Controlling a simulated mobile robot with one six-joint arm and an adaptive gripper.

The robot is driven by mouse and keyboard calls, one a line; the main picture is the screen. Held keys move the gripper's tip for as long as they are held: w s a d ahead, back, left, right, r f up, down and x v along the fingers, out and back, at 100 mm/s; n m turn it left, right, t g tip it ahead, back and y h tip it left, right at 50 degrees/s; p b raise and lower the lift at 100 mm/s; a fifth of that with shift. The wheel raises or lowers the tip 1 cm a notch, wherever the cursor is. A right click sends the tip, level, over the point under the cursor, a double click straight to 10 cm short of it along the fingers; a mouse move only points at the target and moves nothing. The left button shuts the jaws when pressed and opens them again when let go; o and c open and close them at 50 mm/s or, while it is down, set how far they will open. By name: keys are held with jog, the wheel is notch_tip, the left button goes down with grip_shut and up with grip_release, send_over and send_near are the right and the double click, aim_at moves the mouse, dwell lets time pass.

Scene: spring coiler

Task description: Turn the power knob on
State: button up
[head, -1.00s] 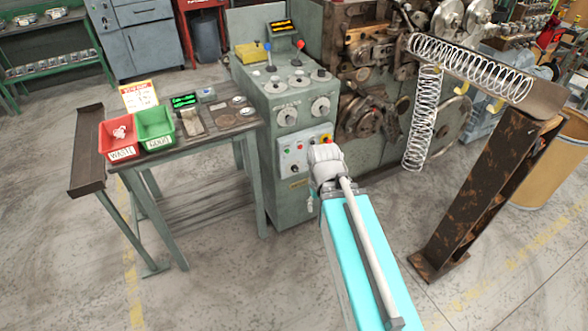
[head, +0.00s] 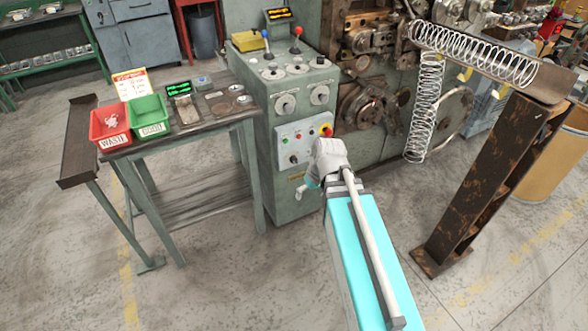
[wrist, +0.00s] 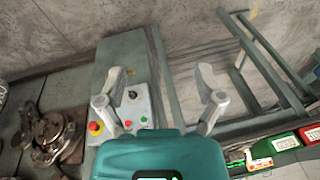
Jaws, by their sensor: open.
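The power knob appears to be the small dark knob (head: 293,159) low on the light grey button panel (head: 318,142) on the front of the green machine cabinet. It also shows in the wrist view (wrist: 132,95), left of centre; its setting is too small to read. My gripper (wrist: 160,76) is open and empty. In the wrist view its left finger overlaps the panel beside the knob and its right finger is over the floor side.
A red emergency button on a yellow base (head: 326,130) and small coloured buttons share the panel. Two larger dials (head: 285,104) sit above. A side table (head: 200,127) with red and green bins stands left. A rusty stand (head: 490,180) stands right.

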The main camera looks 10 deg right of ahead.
jog(key=w+a+f+n+t+y+b, duration=0.3)
jog(key=w+f+y+b, duration=0.1)
jog(key=w+f+b, duration=0.6)
jog(key=n+t+b, duration=0.2)
jog(key=t+b, duration=1)
jog(key=b, duration=2)
send_near(296, 162)
jog(key=v, duration=0.4)
jog(key=shift+w+f+y, duration=0.25)
jog(key=shift+y, duration=0.05)
jog(key=shift+w, duration=0.1)
jog(key=x, duration=1.3)
jog(key=shift+w+a+r, duration=0.1)
jog(key=shift+w+r, duration=0.05)
jog(key=shift+w, duration=0.2)
